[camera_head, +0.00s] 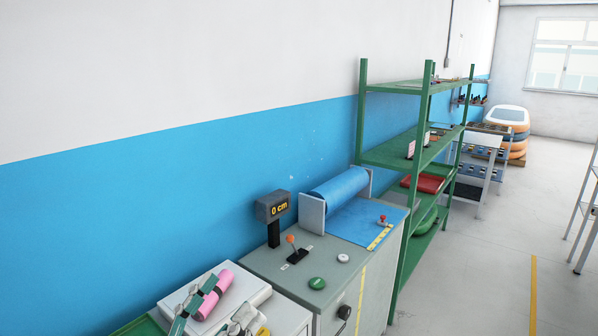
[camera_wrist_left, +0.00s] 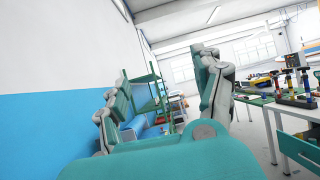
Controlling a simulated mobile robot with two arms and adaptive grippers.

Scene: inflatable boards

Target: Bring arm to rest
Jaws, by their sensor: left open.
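My left gripper (camera_head: 230,297) shows at the lower left of the head view, its teal and grey fingers spread apart. In the left wrist view the gripper (camera_wrist_left: 165,85) has one finger on each side, with nothing held between them. Beyond the gap are the green shelf and blue roll. In the head view the gripper overlaps a pink roll (camera_head: 213,295) and a white surface (camera_head: 255,290). I cannot tell its exact height above them. My right gripper is in neither view.
A grey bench (camera_head: 325,263) carries a blue roll (camera_head: 340,187), a "0 cm" display (camera_head: 273,206), a lever and buttons. A green shelf (camera_head: 400,160) stands beyond it. The floor (camera_head: 490,260) to the right is clear. A white table (camera_wrist_left: 300,145) with tools shows in the wrist view.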

